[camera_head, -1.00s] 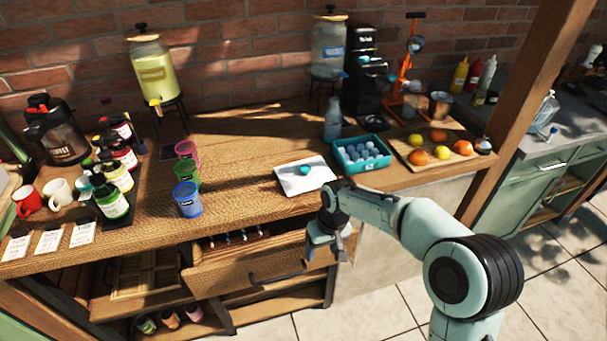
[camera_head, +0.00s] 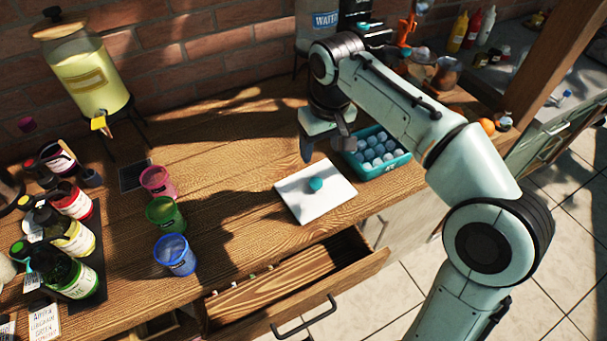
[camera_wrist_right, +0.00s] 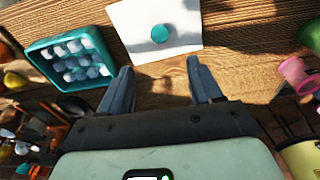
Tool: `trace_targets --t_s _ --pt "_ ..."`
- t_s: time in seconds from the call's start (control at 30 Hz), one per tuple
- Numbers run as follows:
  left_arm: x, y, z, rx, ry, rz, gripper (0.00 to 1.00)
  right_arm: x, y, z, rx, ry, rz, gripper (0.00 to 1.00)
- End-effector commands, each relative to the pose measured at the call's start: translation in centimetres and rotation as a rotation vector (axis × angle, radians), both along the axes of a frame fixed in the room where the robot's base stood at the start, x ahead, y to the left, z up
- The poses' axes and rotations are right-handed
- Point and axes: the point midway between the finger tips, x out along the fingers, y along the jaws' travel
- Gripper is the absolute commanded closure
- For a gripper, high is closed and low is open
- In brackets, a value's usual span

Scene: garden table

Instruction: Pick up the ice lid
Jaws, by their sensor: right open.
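The ice lid is a flat white panel (camera_head: 322,203) with a round teal knob (camera_head: 316,184), lying on the wooden counter left of the teal ice bin. In the right wrist view the white lid (camera_wrist_right: 182,45) and its teal knob (camera_wrist_right: 159,34) lie beyond the fingertips. My right gripper (camera_head: 323,147) is above the counter behind the lid, apart from it. In the right wrist view its two fingers (camera_wrist_right: 160,82) are spread with nothing between them. My left gripper is not in view.
The teal bin of ice balls (camera_head: 378,152) stands close right of the lid. Pink (camera_head: 157,182), green (camera_head: 166,215) and blue (camera_head: 175,254) cups stand to the left. An open drawer (camera_head: 290,278) juts out below the counter's front edge. Bottles (camera_head: 68,262) fill the left side.

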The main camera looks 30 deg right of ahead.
Motion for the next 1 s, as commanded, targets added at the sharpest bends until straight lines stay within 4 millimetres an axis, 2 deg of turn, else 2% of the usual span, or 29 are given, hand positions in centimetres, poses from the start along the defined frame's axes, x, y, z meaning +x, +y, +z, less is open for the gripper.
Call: trace_targets --t_s 0.3,0.57,0.83,1.0 --pt "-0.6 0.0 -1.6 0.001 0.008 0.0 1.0 0.6 -0.1 -6.0 0.001 0.007 0.0 0.36" --pt "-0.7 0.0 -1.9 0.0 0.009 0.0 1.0 0.9 -0.1 -8.1 0.0 0.003 -0.001 0.36" --pt "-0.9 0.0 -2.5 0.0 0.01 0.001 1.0 1.4 -0.1 -11.9 0.001 0.006 -0.001 0.36" --pt "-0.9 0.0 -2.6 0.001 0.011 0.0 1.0 1.6 -0.2 -12.9 0.0 0.003 -0.001 0.36"
